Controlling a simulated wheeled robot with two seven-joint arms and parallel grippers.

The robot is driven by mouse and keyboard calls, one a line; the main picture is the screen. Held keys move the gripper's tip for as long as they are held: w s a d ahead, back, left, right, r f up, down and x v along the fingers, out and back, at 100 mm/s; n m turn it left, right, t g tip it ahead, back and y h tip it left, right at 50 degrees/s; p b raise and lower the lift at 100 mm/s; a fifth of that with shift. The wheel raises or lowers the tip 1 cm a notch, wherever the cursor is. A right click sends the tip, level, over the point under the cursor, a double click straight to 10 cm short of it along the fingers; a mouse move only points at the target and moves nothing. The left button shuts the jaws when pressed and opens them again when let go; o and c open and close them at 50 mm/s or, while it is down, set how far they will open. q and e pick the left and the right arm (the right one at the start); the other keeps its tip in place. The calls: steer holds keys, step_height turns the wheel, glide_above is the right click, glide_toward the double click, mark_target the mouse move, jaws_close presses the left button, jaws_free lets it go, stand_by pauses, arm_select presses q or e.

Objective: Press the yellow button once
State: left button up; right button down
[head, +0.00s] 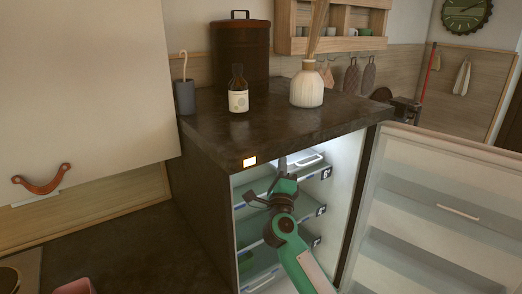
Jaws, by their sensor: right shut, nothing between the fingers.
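My left gripper is not in view.
The fridge door (440,215) stands open on the right. Glass shelves (300,222) lie behind my right arm. A dark bottle (238,90), white vase (307,88) and brown canister (240,55) stand on the counter top (275,120). A cabinet front (80,90) is at left.

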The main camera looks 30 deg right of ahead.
steer(key=w+b, duration=0.3)
steer(key=w, duration=0.4)
steer(key=shift+w+a, duration=0.25)
steer(key=shift+w, duration=0.1)
stand_by(1.7)
steer(key=shift+w, duration=0.4)
